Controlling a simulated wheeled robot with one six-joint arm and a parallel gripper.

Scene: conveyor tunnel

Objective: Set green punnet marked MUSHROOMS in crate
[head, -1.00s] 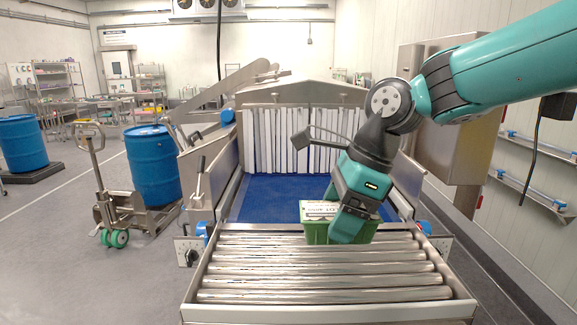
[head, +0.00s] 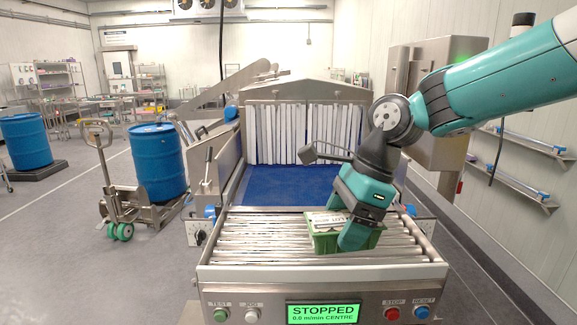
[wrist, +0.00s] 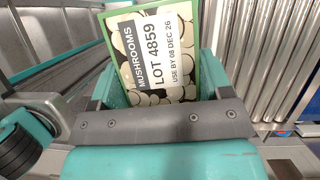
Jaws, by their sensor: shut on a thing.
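The green punnet marked MUSHROOMS (head: 326,238) is at the near part of the roller section, in the head view. Its label, with lot 4859, faces up in the wrist view (wrist: 158,58). My gripper (head: 354,236) is shut on the punnet from above, a teal finger covering its right part. I cannot tell whether the punnet's base touches the rollers. No crate shows in either view.
Steel rollers (head: 262,250) lie around the punnet, with the blue belt (head: 285,185) and a strip curtain (head: 300,135) beyond. A green display (head: 322,313) reads STOPPED. A blue drum (head: 157,165) on a pallet truck stands left, with open floor nearer.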

